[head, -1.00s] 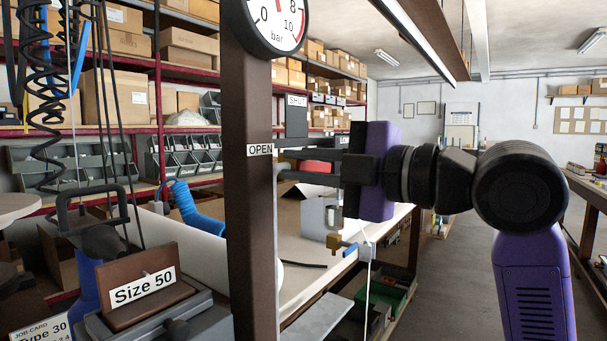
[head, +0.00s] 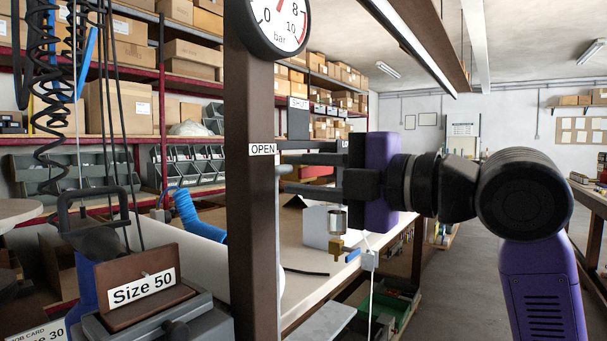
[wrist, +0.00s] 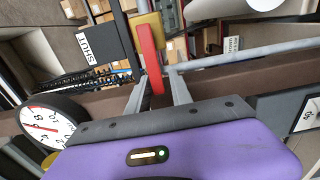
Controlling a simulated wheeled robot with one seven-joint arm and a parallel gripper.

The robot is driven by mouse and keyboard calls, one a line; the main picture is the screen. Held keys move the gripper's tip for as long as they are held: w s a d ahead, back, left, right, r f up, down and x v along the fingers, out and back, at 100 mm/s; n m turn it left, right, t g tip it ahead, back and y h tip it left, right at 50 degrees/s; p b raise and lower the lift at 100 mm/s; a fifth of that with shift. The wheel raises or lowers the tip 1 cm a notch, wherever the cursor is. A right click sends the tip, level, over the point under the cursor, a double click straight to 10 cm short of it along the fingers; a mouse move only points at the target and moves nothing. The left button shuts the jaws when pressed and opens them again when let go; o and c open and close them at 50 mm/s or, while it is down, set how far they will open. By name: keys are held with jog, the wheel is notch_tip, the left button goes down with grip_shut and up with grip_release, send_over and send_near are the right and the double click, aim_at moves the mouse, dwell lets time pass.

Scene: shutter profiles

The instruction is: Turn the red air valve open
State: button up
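The red valve lever (wrist: 151,55) shows in the wrist view, running from a yellow valve part (wrist: 148,27) down between my two fingers. My gripper (wrist: 158,96) is open, with one finger on each side of the lever and a visible gap; contact is unclear. In the head view, my gripper (head: 300,172) reaches left to the brown post (head: 252,220), fingers apart. A red patch behind the fingers there cannot be surely told as the lever. The OPEN label (head: 262,149) is on the post. The SHUT plate (wrist: 88,48) is beside the lever.
A pressure gauge (head: 278,22) sits high on the post, close to my gripper in the wrist view. A grey pipe (wrist: 245,55) runs beside the lever. A workbench (head: 300,265) lies behind, and a Size 50 block (head: 140,290) stands at front left.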

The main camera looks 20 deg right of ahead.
jog(key=shift+o, duration=0.5)
jog(key=shift+s+d+r, duration=0.1)
jog(key=shift+s+d, duration=0.05)
jog(key=v, duration=0.7)
jog(key=shift+s, duration=0.15)
jog(key=shift+d, duration=0.1)
